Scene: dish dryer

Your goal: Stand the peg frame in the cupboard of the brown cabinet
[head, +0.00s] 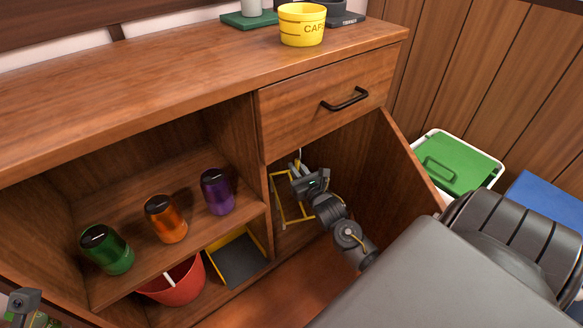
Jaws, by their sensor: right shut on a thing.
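The brown cabinet (130,62) fills the left and middle of the head view. Its cupboard (345,150), below the drawer, stands open. The peg frame (276,196), a thin yellow frame, is inside the cupboard near its left wall and looks slightly tilted. My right gripper (298,168) reaches into the cupboard and is shut on the frame's upper part. The wrist hides some of the frame, and I cannot tell whether its foot touches the cupboard floor. My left gripper (22,300) shows only partly at the lower left corner; its fingers are unclear.
The open door (415,165) stands right of my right arm. Green (107,250), orange (166,219) and purple (217,192) jars stand on the left shelf. Below are a red bucket (178,285) and a yellow-edged dark tray (238,258). A yellow cup (302,25) stands on top.

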